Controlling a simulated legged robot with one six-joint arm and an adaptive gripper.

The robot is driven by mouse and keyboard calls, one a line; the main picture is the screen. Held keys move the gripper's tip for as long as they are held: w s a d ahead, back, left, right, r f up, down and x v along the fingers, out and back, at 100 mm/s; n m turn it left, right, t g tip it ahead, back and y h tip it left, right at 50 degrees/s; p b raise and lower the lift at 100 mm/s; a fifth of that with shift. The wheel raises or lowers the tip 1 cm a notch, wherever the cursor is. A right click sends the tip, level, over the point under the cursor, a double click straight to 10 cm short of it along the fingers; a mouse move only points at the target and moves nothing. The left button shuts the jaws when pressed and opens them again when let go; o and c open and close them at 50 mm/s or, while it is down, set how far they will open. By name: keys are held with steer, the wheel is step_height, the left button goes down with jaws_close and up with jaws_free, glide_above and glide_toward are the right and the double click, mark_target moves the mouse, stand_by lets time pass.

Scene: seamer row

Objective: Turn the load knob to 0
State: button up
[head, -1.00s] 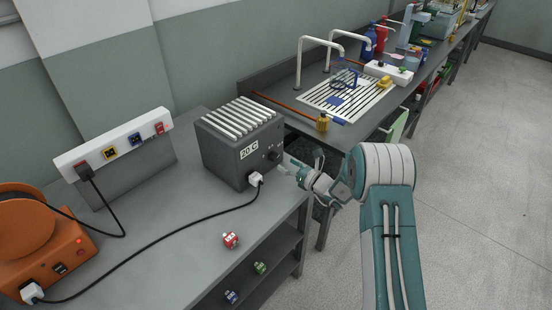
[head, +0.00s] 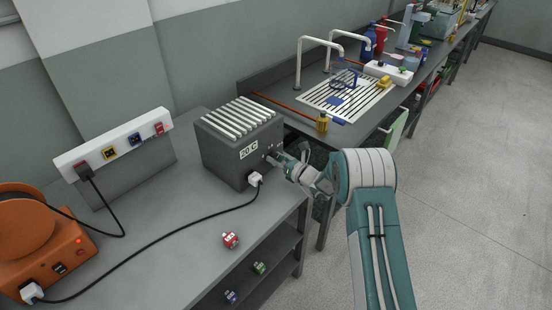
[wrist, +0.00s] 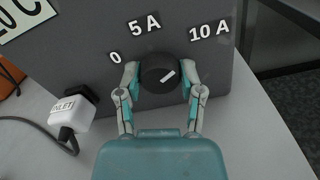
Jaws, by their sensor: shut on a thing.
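The load knob (wrist: 158,74) is a round black dial on the front of a dark grey box (head: 216,155) labelled 20 C. In the wrist view its white pointer mark slants up to the right, toward the 10 A label (wrist: 209,32) and away from the 0 label (wrist: 115,58). The 5 A label (wrist: 144,25) is above the knob. My gripper (wrist: 159,80) is shut on the knob, one finger on each side.
A white plug (head: 255,179) with a black cable sits in the box's front, close to my gripper. An orange device (head: 40,240) stands at the left. A red block (head: 231,240) lies near the bench's front edge. Open floor is at the right.

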steer(key=shift+n, duration=0.4)
steer(key=n, duration=0.4)
steer(key=shift+n, duration=0.4)
steer(key=n, duration=1.2)
steer(key=shift+f+n, duration=0.1)
steer(key=shift+n, duration=0.2)
steer(key=n, duration=0.5)
steer(key=shift+s+f+n, duration=0.1)
steer(key=shift+f+n, duration=0.1)
steer(key=shift+n, duration=0.1)
steer(key=shift+a, duration=0.1)
steer(key=shift+s+f, duration=0.1)
steer(key=shift+f, duration=0.05)
steer(key=o, duration=1.2)
steer(key=shift+c, duration=0.2)
